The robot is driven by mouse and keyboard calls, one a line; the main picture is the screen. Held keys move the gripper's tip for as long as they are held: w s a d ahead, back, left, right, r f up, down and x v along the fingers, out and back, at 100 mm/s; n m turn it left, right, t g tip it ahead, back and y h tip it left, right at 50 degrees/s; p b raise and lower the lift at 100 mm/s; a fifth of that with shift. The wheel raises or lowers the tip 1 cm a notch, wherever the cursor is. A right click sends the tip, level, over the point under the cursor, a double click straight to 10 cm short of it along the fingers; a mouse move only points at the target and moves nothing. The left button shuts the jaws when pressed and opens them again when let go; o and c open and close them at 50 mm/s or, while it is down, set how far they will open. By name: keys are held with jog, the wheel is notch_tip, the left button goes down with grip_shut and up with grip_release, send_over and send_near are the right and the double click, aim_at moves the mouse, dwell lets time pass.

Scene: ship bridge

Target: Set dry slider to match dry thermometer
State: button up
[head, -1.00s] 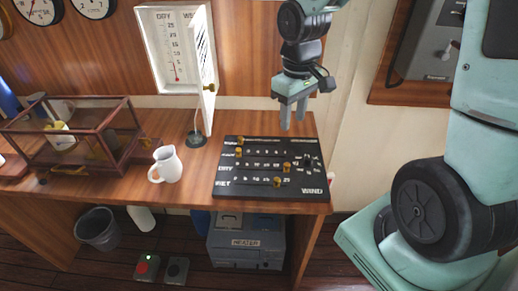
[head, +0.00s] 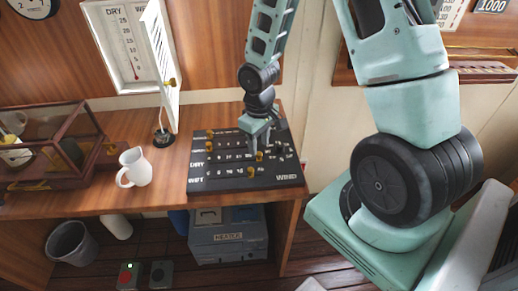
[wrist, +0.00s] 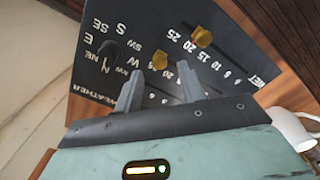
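The black weather panel (head: 225,182) lies on the desk with rows of sliders and brass knobs. The dry slider knob (head: 259,156) is toward the right of the DRY row; in the wrist view this knob (wrist: 160,62) shows between my fingertips. The wet slider knob (head: 251,171) sits on the row below and also shows in the wrist view (wrist: 202,37). My gripper (head: 263,153) is open, pointing down at the dry knob, with gaps to it. The dry thermometer (head: 128,48) is in the white wall box; its red column is low, exact reading too small to tell.
The box's louvred door (head: 160,62) stands open. Two more brass knobs sit at the panel's upper left. A round black knob (wrist: 108,50) is near the compass letters.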

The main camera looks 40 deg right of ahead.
jog(key=shift+f, duration=1.45)
grip_shut()
jog(key=w+a, duration=0.2)
jog(key=a, duration=0.1)
jog(key=w+a, duration=0.2)
jog(key=a, duration=0.1)
jog(key=w+a+b, duration=0.1)
jog(key=w+a, duration=0.2)
jog(key=a, duration=0.1)
jog(key=shift+s, duration=0.1)
grip_release()
notch_tip(320, 180, up, 18)
jog(key=b, duration=0.2)
jog(key=shift+f, duration=0.25)
